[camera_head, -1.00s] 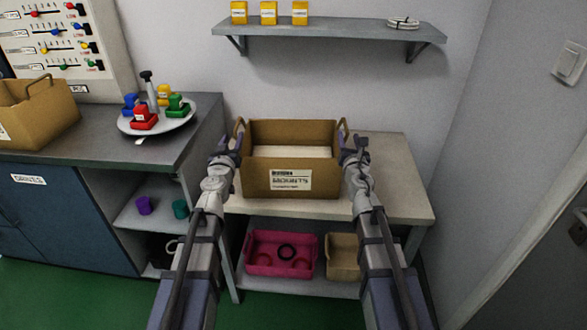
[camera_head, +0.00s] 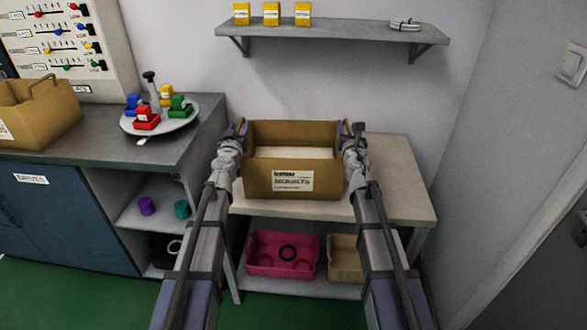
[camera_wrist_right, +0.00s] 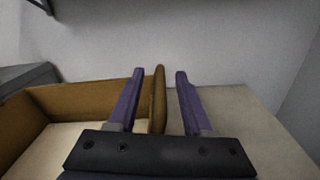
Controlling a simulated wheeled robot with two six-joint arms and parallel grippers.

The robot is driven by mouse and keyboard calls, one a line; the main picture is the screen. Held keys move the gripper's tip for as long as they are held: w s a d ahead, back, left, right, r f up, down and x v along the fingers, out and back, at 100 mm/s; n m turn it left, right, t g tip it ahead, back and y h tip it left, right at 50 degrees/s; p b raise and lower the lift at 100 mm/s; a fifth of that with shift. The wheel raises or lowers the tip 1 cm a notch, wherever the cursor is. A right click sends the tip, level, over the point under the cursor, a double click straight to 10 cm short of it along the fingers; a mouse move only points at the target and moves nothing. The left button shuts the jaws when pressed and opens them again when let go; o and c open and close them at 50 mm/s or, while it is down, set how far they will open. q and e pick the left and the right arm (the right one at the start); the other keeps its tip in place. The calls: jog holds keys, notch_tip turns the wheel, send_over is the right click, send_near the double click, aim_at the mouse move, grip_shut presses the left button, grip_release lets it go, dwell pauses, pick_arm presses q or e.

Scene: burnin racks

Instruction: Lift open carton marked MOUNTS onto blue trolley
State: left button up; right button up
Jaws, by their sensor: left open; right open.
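The open carton marked MOUNTS (camera_head: 262,186) stands upright on a pale bench, with something flat and white inside it. My left gripper (camera_head: 236,130) is at the carton's left side, and its fingers partly hide the handle there. My right gripper (camera_head: 356,132) is at the right side. In the right wrist view the carton (camera_wrist_right: 98,97) fills the left, and its right handle (camera_wrist_right: 158,100) stands between the two open purple fingers of my right gripper (camera_wrist_right: 155,92), apart from the right finger. Whether the left fingers touch the carton is too small to tell. No blue trolley is in view.
The bench (camera_head: 400,180) has bare top to the right of the carton. A pink bin (camera_head: 256,270) and a small tan box (camera_head: 343,270) sit on its lower shelf. A wall shelf (camera_head: 340,34) hangs above. Another carton (camera_head: 50,125) and a plate (camera_head: 160,128) stand on the left counter.

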pick_arm(q)
jog(key=shift+c, duration=0.4)
pick_arm(e)
jog(key=shift+c, duration=0.4)
pick_arm(q)
grip_shut()
pick_arm(e)
grip_shut()
pick_arm(q)
jog(key=shift+a, duration=0.15)
pick_arm(e)
jog(key=shift+d, duration=0.15)
